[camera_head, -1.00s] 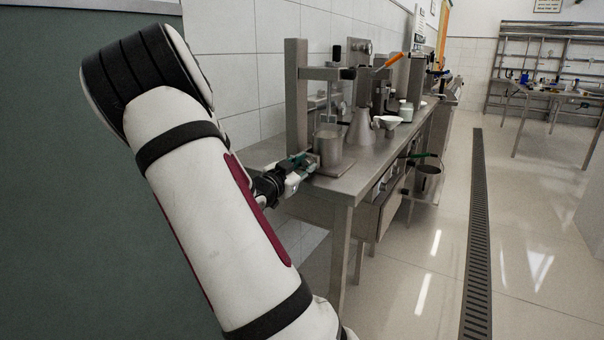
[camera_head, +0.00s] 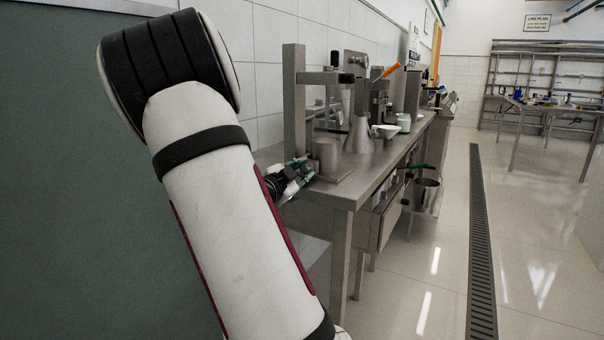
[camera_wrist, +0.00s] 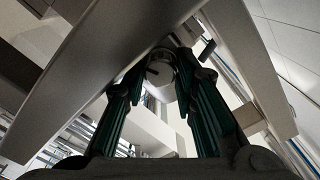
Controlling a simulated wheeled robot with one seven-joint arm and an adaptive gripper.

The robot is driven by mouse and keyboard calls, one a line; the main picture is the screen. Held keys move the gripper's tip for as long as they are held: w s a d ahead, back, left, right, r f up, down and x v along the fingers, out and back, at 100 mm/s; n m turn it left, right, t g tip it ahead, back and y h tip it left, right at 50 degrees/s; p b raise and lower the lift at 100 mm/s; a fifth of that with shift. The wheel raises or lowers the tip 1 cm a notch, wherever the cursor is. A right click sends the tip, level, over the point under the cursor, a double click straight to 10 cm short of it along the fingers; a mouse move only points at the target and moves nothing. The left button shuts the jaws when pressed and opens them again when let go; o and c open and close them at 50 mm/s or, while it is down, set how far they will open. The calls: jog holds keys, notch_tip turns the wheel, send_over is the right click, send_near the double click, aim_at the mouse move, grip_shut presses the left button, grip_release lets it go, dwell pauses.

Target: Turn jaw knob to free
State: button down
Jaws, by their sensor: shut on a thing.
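A small round metal knob (camera_wrist: 160,72) with a dark mark on its face sits between the green-padded fingers of my gripper (camera_wrist: 163,64) in the wrist view. The fingers converge on it and are shut on it. In the head view my gripper (camera_head: 302,174) reaches the near end of the steel bench, beside a metal cup (camera_head: 327,153) on a flat base. The knob cannot be made out there. A steel upright post (camera_head: 294,100) with a side arm stands just behind the gripper.
The steel bench (camera_head: 372,185) runs away along the tiled wall. A conical flask (camera_head: 359,137), a white funnel (camera_head: 385,131) and an orange-handled lever (camera_head: 386,72) are farther along it. A bucket (camera_head: 427,190) hangs at its front. The floor to the right is clear.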

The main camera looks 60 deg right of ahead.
jog(key=c, duration=1.3)
grip_release()
jog(key=shift+p, duration=0.3)
